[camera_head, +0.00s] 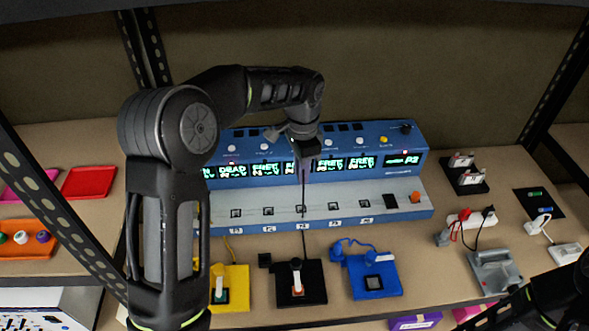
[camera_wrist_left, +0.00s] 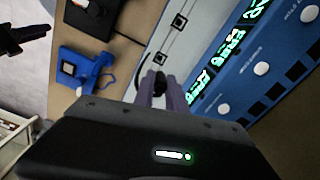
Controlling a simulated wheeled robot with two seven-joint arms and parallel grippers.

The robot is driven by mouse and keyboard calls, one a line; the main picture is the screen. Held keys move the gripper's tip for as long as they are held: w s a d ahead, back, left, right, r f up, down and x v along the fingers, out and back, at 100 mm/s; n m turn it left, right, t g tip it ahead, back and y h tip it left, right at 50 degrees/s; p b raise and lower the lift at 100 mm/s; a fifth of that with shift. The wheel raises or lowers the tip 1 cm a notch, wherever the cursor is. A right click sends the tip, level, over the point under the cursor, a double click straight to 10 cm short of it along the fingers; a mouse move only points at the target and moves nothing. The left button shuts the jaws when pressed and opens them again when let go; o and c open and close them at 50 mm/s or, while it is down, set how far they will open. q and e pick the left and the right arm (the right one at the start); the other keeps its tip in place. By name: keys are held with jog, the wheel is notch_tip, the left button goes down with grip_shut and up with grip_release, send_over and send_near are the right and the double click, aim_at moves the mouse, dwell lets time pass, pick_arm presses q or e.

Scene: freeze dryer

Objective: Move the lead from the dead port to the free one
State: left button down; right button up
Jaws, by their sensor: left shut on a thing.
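My left gripper (camera_head: 303,153) is shut on a small black plug (camera_wrist_left: 160,86), above and in front of the blue instrument (camera_head: 330,185). A thin black lead (camera_head: 303,195) hangs from it down to the black pad (camera_head: 288,284). The instrument's screens include one reading DEAD (camera_head: 232,171) and several reading FREE (camera_head: 362,163). A row of square ports (camera_head: 335,205) runs along its grey front ledge; the held plug is apart from it. In the left wrist view a dark part (camera_wrist_left: 22,36), possibly my right gripper, shows at the upper left edge; its fingers are unclear.
A yellow pad (camera_head: 236,287) and a blue pad (camera_head: 374,275) with a blue lead flank the black pad. A small black block (camera_head: 264,260) lies beside it. Power strips and a grey device (camera_head: 495,272) stand at the right. A red tray (camera_head: 88,182) is left.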

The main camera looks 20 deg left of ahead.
pick_arm(q)
jog(key=shift+d, duration=0.1)
jog(key=w+d+p, duration=0.3)
jog(key=w+d, duration=0.1)
jog(key=d, duration=0.3)
jog(key=shift+w+d, duration=0.25)
jog(key=shift+d, duration=0.15)
jog(key=w+d, duration=0.4)
jog(key=d, duration=0.4)
jog(key=shift+w, duration=0.2)
dwell(0.5)
notch_tip(320, 180, down, 4)
jog(key=shift+r+b, duration=0.25)
jog(key=shift+b, duration=0.4)
jog(key=shift+r, duration=0.1)
